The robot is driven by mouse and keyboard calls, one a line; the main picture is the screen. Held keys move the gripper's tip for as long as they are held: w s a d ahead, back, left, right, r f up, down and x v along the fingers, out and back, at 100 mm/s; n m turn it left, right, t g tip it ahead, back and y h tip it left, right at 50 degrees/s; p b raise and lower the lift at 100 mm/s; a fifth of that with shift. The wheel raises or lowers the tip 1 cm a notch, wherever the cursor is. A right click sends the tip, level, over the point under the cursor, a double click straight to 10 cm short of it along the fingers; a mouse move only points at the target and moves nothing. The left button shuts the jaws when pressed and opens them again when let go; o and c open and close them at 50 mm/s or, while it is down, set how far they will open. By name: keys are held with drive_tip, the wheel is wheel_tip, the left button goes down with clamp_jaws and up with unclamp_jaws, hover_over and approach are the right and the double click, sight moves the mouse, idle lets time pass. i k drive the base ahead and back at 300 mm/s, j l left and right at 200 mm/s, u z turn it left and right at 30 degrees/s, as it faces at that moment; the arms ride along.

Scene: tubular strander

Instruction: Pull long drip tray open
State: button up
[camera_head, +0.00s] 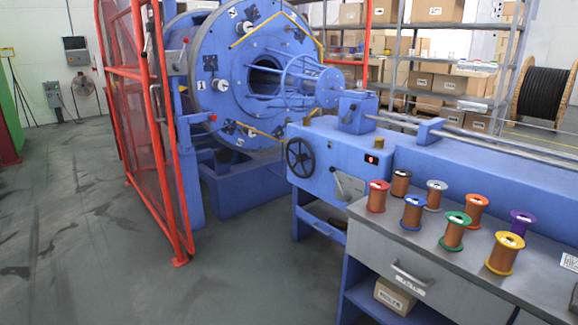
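My gripper is not in view. The blue strander machine (345,165) stands in the middle, with a large round drum (225,75) at its left. A larger blue trough-like base (245,188) lies below the drum. I cannot tell for certain which of these is the long drip tray.
A red mesh guard (138,110) stands at the left of the machine. A grey workbench (380,237) at the front right carries several wire spools (453,232) and has a drawer with a handle (410,277). The grey floor (240,270) in front is clear.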

sight(331, 222)
drive_tip(key=i, duration=1.45)
drive_tip(key=i+z, duration=0.1)
drive_tip(key=i, duration=0.6)
drive_tip(key=i+j+z, duration=0.1)
drive_tip(key=i, duration=0.55)
drive_tip(key=j+u, duration=0.1)
drive_tip(key=j, duration=0.25)
drive_tip(key=i+l+z, duration=0.15)
drive_tip(key=l, duration=0.15)
